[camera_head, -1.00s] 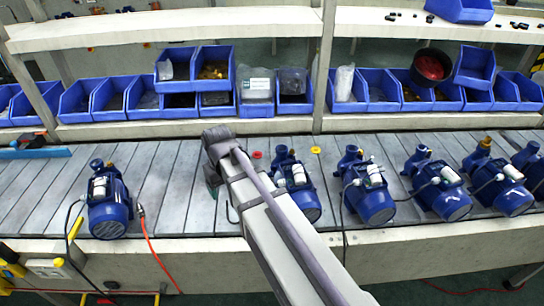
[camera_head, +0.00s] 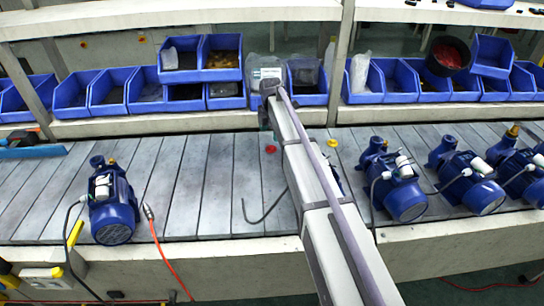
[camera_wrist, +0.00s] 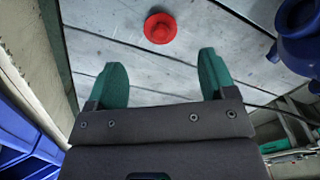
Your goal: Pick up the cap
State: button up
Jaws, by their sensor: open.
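A small round red cap (camera_head: 271,149) lies on the grey slatted conveyor, just left of my arm in the head view. In the wrist view the red cap (camera_wrist: 160,28) lies beyond my fingertips, roughly centred between them and apart from both. A yellow cap (camera_head: 333,143) lies on the conveyor to the right of my arm in the head view. My gripper (camera_wrist: 161,62) is open, with two green fingers spread and nothing between them. In the head view the fingers are mostly hidden at the arm's far end.
Blue pumps stand on the conveyor (camera_head: 190,205), one at left (camera_head: 112,205) and several at right (camera_head: 400,190). One pump is mostly hidden behind my arm. A blue pump body (camera_wrist: 301,38) shows at the wrist view's right edge. Shelves with blue bins (camera_head: 110,88) stand behind.

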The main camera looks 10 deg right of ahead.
aim_at(272, 146)
notch_tip(272, 146, down, 7)
jog(key=b, duration=0.5)
jog(key=shift+r, duration=0.25)
jog(key=shift+c, duration=0.2)
jog(key=c, duration=1.2)
